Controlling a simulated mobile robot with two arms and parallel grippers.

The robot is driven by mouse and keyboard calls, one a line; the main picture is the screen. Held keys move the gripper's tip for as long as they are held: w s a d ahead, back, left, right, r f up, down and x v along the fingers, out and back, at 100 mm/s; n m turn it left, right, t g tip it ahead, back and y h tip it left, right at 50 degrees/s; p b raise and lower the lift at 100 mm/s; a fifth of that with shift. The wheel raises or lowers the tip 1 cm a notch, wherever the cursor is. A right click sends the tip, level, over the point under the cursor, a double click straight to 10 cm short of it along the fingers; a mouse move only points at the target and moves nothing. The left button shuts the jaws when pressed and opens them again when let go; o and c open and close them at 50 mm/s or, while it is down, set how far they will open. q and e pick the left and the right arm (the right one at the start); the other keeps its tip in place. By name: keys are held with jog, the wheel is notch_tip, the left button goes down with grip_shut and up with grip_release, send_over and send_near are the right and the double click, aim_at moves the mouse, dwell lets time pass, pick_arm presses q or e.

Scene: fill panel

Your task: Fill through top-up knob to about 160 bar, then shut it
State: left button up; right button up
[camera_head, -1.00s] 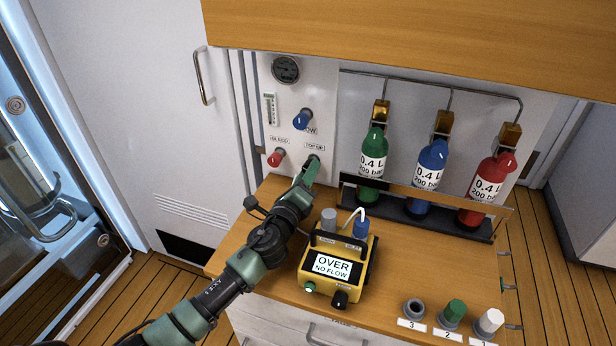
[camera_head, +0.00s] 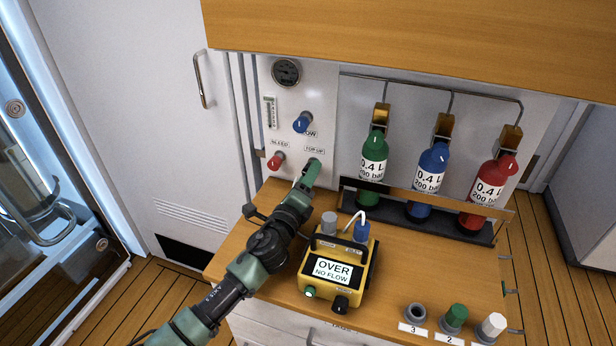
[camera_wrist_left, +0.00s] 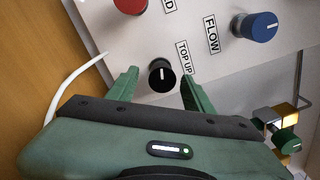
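The black top-up knob (camera_wrist_left: 162,75) shows in the left wrist view beside its TOP UP label (camera_wrist_left: 184,57), with its white mark visible. My left gripper (camera_wrist_left: 160,82) is open, with one green finger on each side of the knob and gaps to both. In the head view my left gripper (camera_head: 311,175) is at the lower right of the white panel (camera_head: 325,115) and mostly hides the knob. The round pressure gauge (camera_head: 286,72) is at the panel's top; its needle is too small to read. My right gripper is not in view.
A red bleed knob (camera_head: 277,160) and a blue flow knob (camera_head: 302,122) are near the gripper. A yellow meter (camera_head: 352,255) reading OVER, NO FLOW stands on the wooden counter (camera_head: 400,275). Green (camera_head: 374,155), blue (camera_head: 432,167) and red (camera_head: 488,180) bottles stand at right.

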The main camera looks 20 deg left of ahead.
pick_arm(q)
jog(key=s, duration=0.7)
jog(key=shift+s+a+f, duration=0.2)
jog(key=shift+s, duration=0.2)
dwell(3.3)
